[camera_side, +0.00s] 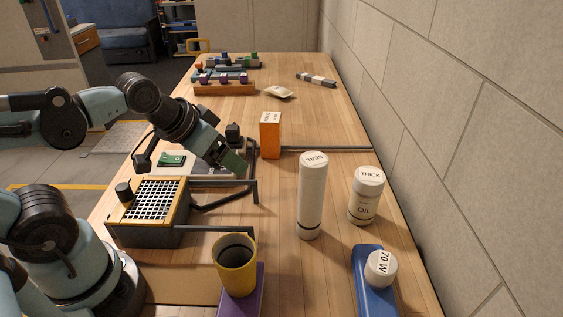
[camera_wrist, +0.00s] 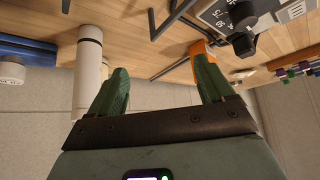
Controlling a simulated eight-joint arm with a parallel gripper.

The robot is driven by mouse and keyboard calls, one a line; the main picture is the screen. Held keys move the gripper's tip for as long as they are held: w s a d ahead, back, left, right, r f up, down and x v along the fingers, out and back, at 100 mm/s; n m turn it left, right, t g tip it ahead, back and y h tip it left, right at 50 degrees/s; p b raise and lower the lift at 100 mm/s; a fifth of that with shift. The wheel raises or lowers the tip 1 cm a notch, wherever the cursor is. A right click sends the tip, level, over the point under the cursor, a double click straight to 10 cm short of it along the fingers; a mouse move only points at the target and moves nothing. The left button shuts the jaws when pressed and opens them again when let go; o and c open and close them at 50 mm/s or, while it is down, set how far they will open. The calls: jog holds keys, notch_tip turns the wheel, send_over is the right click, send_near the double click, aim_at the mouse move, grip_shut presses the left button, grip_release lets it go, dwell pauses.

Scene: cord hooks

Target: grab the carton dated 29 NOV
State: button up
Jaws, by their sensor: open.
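An orange carton (camera_side: 270,138) with a white printed top stands upright on the wooden table, near the middle. Its print is too small for me to read a date. It also shows in the wrist view as an orange patch (camera_wrist: 197,48), partly hidden behind the right green finger. My gripper (camera_side: 235,162) is above the table, to the left of the carton and nearer the camera in the side view. In the wrist view my gripper (camera_wrist: 162,82) has its two green fingers wide apart with nothing between them.
Dark rods (camera_side: 325,149) reach across the table beside the carton. A white SEAL cylinder (camera_side: 312,195), an OIL jar (camera_side: 366,197) and a yellow cup (camera_side: 236,266) stand nearer the camera. A grid-topped box (camera_side: 152,205) is at left. A small packet (camera_side: 279,92) lies behind the carton.

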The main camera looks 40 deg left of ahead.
jog(key=shift+o, duration=0.4)
jog(key=m+t+y, duration=0.4)
jog(key=m+y, duration=0.4)
jog(key=m, duration=2)
send_near(269, 122)
jog(key=shift+x, duration=6.5)
jog(key=shift+f, duration=0.15)
jog(key=c, duration=1.3)
jog(key=shift+c, duration=0.2)
